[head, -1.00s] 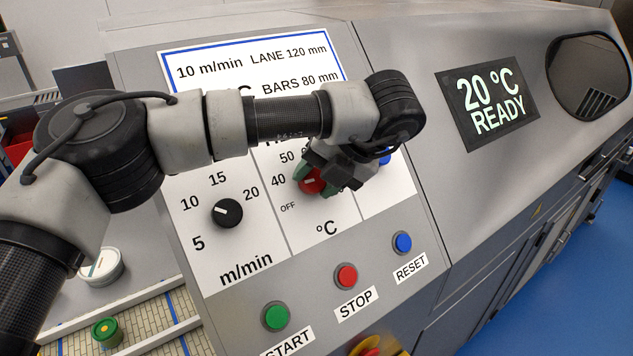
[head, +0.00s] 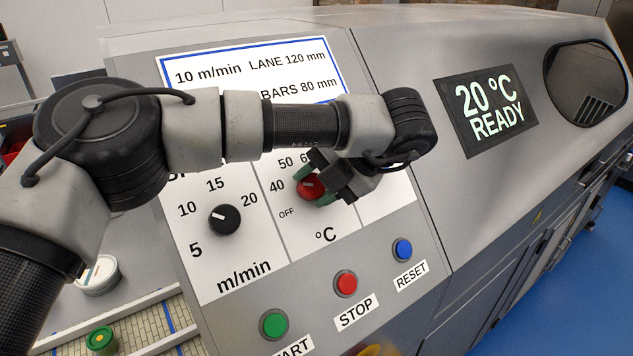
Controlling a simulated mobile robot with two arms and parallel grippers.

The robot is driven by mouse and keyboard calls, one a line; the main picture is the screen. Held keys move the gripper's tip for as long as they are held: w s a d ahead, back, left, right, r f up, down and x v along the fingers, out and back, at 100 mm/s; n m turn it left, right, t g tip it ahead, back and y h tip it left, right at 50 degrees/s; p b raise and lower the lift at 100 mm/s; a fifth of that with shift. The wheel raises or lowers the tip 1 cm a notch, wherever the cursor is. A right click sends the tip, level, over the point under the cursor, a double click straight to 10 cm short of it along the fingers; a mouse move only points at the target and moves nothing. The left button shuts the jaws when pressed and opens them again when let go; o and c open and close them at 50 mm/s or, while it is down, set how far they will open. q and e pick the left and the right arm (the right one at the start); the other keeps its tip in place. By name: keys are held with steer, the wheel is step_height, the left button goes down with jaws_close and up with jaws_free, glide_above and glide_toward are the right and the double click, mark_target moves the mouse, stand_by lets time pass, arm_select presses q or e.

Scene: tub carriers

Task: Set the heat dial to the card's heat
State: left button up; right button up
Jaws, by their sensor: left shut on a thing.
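The red heat dial (head: 309,188) is on the panel's °C section, with OFF, 40, 50 and part of a 6 showing around it. My left gripper (head: 316,183) is shut on the dial, its green-tipped fingers on either side. The dial's white pointer mark shows faintly between the fingers; its exact setting cannot be read. The card (head: 250,75) above reads 10 m/min, LANE 120 mm, BARS 80 mm; its heat line is hidden behind my left arm. The display (head: 488,111) reads 20 °C READY. My right gripper is not in view.
The black m/min dial (head: 224,219) sits left of the heat dial. Below are the green START button (head: 274,324), red STOP button (head: 345,283) and blue RESET button (head: 403,250).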

arm_select(q)
steer(key=o, duration=0.9)
steer(key=shift+o, duration=0.2)
steer(key=shift+d, duration=0.1)
steer(key=shift+s+d+r, duration=0.1)
steer(key=shift+d+r, duration=0.05)
steer(key=shift+r, duration=0.1)
steer(key=b+v, duration=0.2)
steer(key=v, duration=0.8)
steer(key=shift+d, duration=0.1)
